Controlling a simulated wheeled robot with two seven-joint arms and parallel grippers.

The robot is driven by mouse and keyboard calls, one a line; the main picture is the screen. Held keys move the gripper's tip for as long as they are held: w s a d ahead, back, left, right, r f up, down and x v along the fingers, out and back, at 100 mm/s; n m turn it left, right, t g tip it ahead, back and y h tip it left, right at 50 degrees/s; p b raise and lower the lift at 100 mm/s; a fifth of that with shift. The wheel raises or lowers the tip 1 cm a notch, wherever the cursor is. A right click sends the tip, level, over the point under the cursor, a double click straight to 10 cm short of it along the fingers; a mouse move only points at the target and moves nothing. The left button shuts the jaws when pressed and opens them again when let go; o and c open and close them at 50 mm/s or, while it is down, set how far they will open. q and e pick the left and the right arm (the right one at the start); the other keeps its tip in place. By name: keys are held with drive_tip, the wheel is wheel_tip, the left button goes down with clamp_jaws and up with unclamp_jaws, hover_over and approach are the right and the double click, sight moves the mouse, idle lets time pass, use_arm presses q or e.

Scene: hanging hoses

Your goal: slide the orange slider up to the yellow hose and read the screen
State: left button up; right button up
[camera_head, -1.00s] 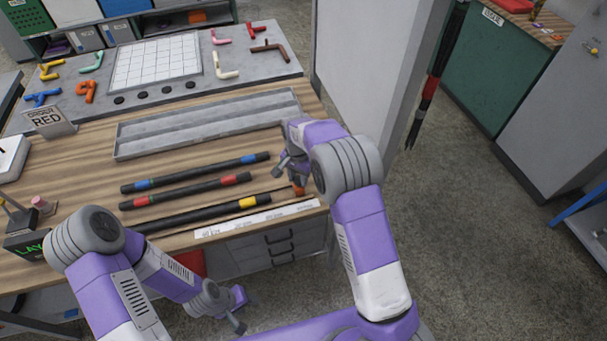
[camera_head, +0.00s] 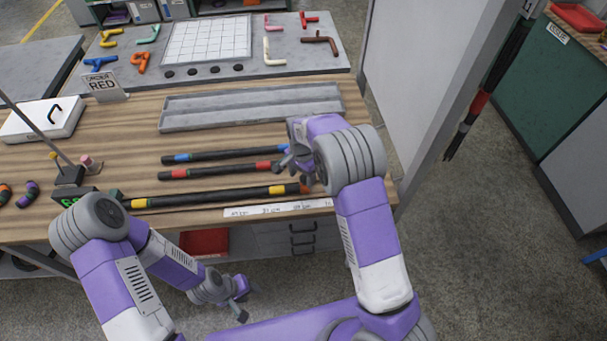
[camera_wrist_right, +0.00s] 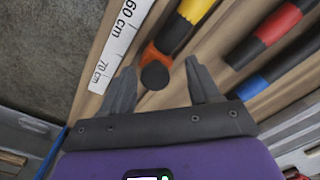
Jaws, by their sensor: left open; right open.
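The yellow hose (camera_head: 220,196) is a black tube with yellow bands, lying along the front of the bench. The orange slider (camera_head: 305,186) is at its right end; it also shows in the right wrist view (camera_wrist_right: 151,54) by the hose's round black end. I cannot tell whether they touch. My right gripper (camera_head: 295,168) is open, its fingers either side of the black end in the wrist view (camera_wrist_right: 160,70). The small screen (camera_head: 69,203) at the left has green characters, partly hidden by my left arm and unreadable. My left gripper (camera_head: 240,306) is open in front of the bench, empty.
A white ruler strip (camera_head: 280,208) runs along the front edge. The red hose (camera_head: 215,171) and blue hose (camera_head: 225,154) lie behind. A grey tray (camera_head: 250,107) and a sign reading RED (camera_head: 103,84) stand further back. A pale panel (camera_head: 420,90) rises at the right.

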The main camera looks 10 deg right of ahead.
sight(303, 178)
drive_tip(key=shift+d, duration=0.15)
wheel_tip(303, 178, up, 8)
drive_tip(key=shift+f+p, duration=0.2)
drive_tip(key=shift+p, duration=0.4)
